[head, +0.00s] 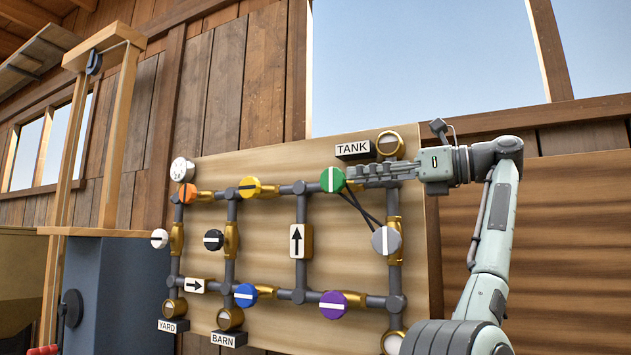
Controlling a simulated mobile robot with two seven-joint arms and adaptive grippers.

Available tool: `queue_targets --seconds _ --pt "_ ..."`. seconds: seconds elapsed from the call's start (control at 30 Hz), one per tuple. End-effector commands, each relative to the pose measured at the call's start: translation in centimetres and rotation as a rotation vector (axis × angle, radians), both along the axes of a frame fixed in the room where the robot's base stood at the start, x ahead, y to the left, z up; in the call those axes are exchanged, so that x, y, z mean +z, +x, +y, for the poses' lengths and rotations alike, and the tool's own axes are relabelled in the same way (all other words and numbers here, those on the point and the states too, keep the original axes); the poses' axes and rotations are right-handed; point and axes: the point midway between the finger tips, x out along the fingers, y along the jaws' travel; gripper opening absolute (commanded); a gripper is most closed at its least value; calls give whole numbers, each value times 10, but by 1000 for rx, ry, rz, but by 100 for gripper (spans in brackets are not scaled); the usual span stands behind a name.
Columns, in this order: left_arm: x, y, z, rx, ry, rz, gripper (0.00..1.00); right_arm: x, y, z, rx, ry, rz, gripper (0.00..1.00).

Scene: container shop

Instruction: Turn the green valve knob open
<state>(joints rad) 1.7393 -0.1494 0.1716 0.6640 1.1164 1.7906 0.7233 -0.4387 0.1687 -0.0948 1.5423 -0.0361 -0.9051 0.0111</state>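The green valve knob (332,180) is on the upper pipe run of the board, below the TANK label. Its white bar stands about upright, across the level pipe. The fingers cover the pipe just right of the knob.
The wooden board (268,237) carries other knobs: yellow (249,187), orange (187,193), grey (386,240), black (213,240), blue (245,295) and purple (333,304). A wooden post frame (116,135) stands at the left.

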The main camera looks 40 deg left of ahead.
Motion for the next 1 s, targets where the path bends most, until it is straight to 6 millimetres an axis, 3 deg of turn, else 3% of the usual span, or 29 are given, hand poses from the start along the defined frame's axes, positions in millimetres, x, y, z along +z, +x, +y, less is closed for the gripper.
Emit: queue_targets --seconds 0.4,0.8,1.0 --pt "-1 -19 59 3 0 -1 24 1 -2 -14 3 -20 5 40" --pt "-1 -22 68 1 1 1 24 1 2 -5 0 -7 -3 40" --pt "-1 -22 68 1 0 1 1 1 4 -1 -2 -2 -6 40"
